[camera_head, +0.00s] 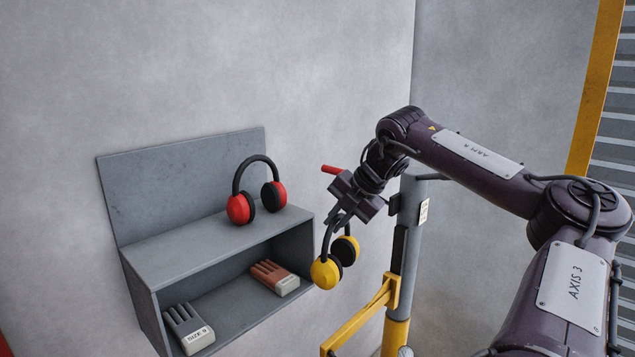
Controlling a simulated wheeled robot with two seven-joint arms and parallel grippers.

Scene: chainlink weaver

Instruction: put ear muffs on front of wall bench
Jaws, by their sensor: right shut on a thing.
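My right gripper (343,217) is shut on the headband of yellow ear muffs (326,272). They hang below the gripper in the air, just right of the wall bench (190,247). Red ear muffs (241,207) with a black headband stand upright on the bench's top, towards its right part. The wall bench is a grey shelf with a back panel and an open compartment below. The left part of its top is bare. My left gripper is not in view.
Grey gloves (188,328) and reddish-brown gloves (275,277) lie in the bench's lower compartment. A grey and yellow post (398,285) with a yellow bar (358,322) stands close to the right of the ear muffs and below my arm.

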